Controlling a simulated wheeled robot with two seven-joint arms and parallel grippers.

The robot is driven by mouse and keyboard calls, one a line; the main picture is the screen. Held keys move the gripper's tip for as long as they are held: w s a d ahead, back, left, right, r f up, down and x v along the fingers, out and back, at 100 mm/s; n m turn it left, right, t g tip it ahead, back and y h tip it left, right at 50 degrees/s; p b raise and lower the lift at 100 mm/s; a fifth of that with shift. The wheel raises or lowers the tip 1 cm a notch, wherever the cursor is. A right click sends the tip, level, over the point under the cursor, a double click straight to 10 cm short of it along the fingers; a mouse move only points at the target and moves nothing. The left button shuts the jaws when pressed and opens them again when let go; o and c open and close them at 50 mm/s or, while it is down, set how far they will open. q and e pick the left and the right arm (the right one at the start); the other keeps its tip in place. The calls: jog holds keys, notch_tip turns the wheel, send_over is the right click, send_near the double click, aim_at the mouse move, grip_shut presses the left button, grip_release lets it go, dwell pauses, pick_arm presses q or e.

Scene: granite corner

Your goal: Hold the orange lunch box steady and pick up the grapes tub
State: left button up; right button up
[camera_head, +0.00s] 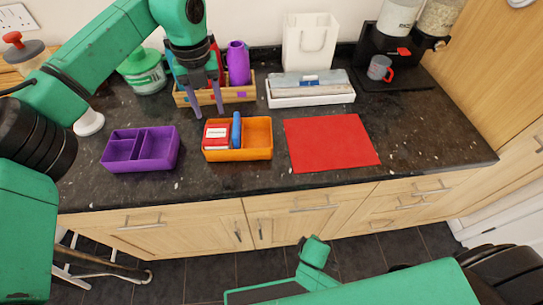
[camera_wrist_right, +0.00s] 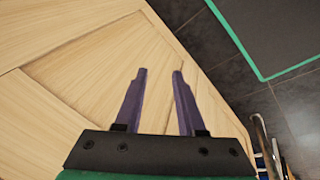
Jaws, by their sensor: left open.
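The orange lunch box (camera_head: 258,154) sits on the dark counter near its front edge. In its left part is a red tub with a white label (camera_head: 217,136); I cannot read the label to tell whether it is the grapes tub. A slim blue item (camera_head: 236,129) stands beside it, and the right compartment looks empty. My left gripper (camera_head: 208,115) is open and points down, with its purple fingertips just above and behind the lunch box's left end. My right gripper (camera_wrist_right: 159,73) is open and empty, low in front of the wooden cabinets.
An empty purple divided box (camera_head: 170,158) stands to the left, and a red mat (camera_head: 330,143) lies to the right. Behind are a wooden crate (camera_head: 240,95) with a purple bottle (camera_head: 238,64), a white tray (camera_head: 310,98), a white bag (camera_head: 310,42) and a green-lidded jar (camera_head: 147,77).

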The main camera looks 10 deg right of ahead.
aim_at(257, 143)
jog(key=w+a+r+t, duration=0.1)
jog(key=a+r+t, duration=0.1)
jog(key=a+r, duration=0.5)
jog(key=a+r+t, duration=0.2)
jog(key=r, duration=0.9)
jog(key=w+a+r+t, duration=0.1)
jog(key=a+r+t, duration=0.1)
jog(key=a+r, duration=0.5)
jog(key=w+d+r+m+t, duration=0.1)
jog(key=w+r+m, duration=0.1)
jog(key=r, duration=0.3)
jog(key=w+d+r+m+t, duration=0.1)
jog(key=w+d+r+m, duration=0.1)
jog(key=r, duration=0.4)
jog(key=w+d+r+m+t, duration=0.2)
jog(key=w+r+m, duration=0.2)
jog(key=r+m, duration=0.1)
jog(key=shift+w+d+r+h, duration=0.2)
jog(key=shift+d+r+h, duration=0.05)
jog(key=shift+h, duration=0.05)
jog(key=x, duration=1.4)
jog(key=shift+w+d+r, duration=0.25)
jog(key=shift+w, duration=0.15)
